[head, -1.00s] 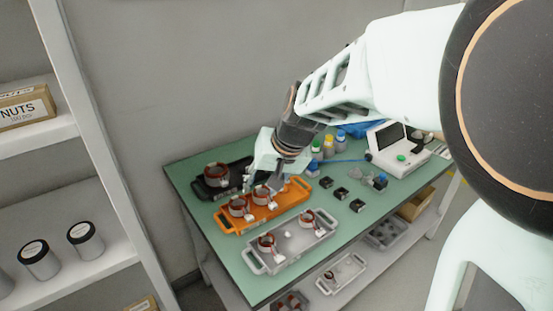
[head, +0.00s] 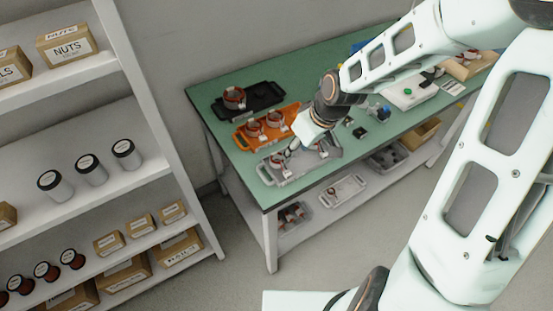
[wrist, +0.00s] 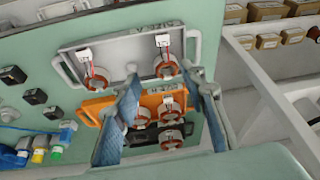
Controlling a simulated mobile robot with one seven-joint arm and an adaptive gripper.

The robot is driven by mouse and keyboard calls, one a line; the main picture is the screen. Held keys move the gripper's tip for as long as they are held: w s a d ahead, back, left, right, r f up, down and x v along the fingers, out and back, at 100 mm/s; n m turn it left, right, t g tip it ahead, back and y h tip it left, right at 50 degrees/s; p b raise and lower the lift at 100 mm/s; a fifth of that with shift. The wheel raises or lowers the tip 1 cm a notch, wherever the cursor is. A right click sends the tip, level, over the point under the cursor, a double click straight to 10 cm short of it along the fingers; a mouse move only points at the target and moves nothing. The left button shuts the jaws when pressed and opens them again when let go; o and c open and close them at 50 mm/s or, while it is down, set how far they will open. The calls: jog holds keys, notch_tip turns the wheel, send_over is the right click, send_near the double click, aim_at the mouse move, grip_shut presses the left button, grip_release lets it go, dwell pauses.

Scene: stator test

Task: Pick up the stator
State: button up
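The stators are reddish-brown wound rings with white connectors. In the head view one sits on the black tray (head: 265,98), two on the orange tray (head: 240,140), and one (head: 278,158) shows on the grey tray (head: 268,177). My gripper (head: 306,150) is over the grey tray and hides part of it. The wrist view shows two stators on the grey tray, one (wrist: 97,79) at left and one (wrist: 166,68) at right. My gripper (wrist: 166,82) is open, its fingers apart; the right stator appears between the fingertips. I cannot tell the height above it.
Small black blocks (head: 360,132) and a white device (head: 410,95) lie to the right on the green table (head: 320,60). A shelf unit with boxes (head: 66,45) and jars (head: 90,168) stands at left. Bins stand on the table's lower shelf (head: 325,205).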

jog(key=b, duration=0.1)
send_over(290, 171)
notch_tip(290, 171, down, 3)
jog(key=shift+f+n, duration=0.2)
jog(key=shift+n, duration=0.1)
jog(key=shift+b+x, duration=0.4)
jog(key=shift+x, duration=2.75)
jog(key=shift+w, duration=0.15)
jog(key=shift+r, duration=0.1)
grip_shut()
